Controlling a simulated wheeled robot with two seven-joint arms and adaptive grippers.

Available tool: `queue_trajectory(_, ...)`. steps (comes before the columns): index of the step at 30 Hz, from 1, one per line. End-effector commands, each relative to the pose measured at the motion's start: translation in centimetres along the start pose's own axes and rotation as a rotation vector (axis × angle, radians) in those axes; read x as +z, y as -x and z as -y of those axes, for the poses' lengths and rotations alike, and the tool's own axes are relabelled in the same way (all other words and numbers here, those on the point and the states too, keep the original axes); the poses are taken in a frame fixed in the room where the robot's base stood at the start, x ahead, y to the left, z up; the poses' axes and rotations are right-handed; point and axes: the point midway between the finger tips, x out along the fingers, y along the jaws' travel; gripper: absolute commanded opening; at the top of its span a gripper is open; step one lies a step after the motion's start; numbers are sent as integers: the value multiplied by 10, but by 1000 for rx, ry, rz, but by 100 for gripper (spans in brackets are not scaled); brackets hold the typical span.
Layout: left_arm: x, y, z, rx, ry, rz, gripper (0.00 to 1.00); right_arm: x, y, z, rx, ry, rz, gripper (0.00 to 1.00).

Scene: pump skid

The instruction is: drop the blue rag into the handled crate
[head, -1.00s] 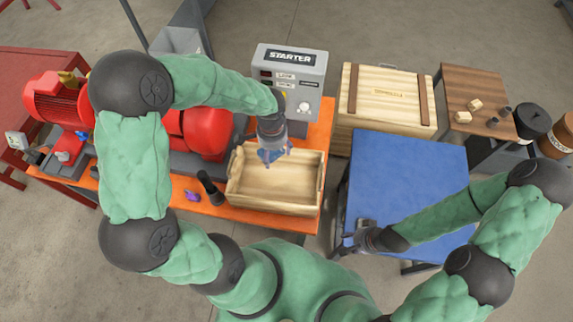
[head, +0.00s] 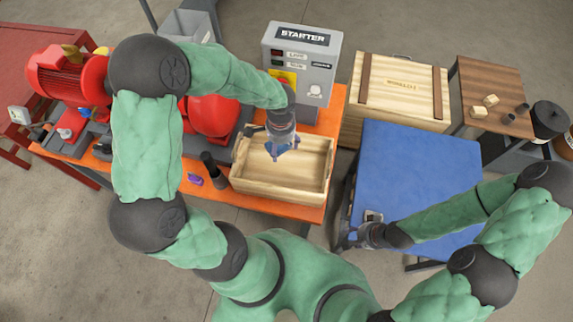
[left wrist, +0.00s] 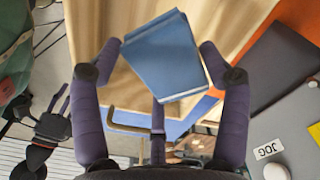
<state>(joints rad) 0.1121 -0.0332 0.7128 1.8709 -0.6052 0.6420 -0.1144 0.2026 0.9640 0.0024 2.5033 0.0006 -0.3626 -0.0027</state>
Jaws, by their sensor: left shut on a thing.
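The handled crate (head: 245,191) is an open, pale wooden box on the orange bench in the head view. Its wooden wall (left wrist: 90,32) fills the upper part of the left wrist view, with a bent handle (left wrist: 114,122) below. My left gripper (head: 281,156) is over the crate opening, fingers pointing down. It is shut on the blue rag (left wrist: 162,58), a folded blue block between the fingers; fingers partly hide it in the head view. My right gripper (head: 355,229) has its fingers apart at the near left corner of the blue table, empty as far as I can see.
The grey starter box (head: 301,65) stands just behind the crate. A dark cylinder (head: 213,171) and a small purple item (head: 195,180) lie left of it. The blue-topped table (head: 410,175) is clear. A lidded wooden chest (head: 400,92) stands behind it.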

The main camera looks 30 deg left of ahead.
Motion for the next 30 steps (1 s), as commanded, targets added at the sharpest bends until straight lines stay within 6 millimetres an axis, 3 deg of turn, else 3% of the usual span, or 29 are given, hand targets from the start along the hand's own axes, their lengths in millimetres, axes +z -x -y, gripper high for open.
queue_trajectory(1,0,0,0,0,0,0,79,0,0,0,0,0,0,40)
queue_trajectory(3,0,0,0,0,0,0,99,0,0,0,0,0,0,40)
queue_trajectory(4,0,0,0,0,0,0,100,0,0,0,0,0,0,40)
queue_trajectory(17,0,4,0,-1,0,-1,100,0,0,0,0,0,0,40)
queue_trajectory(22,-1,25,1,-3,0,-4,100,0,0,0,0,0,0,40)
queue_trajectory(30,-1,78,1,-3,-1,-4,100,0,0,0,0,0,0,40)
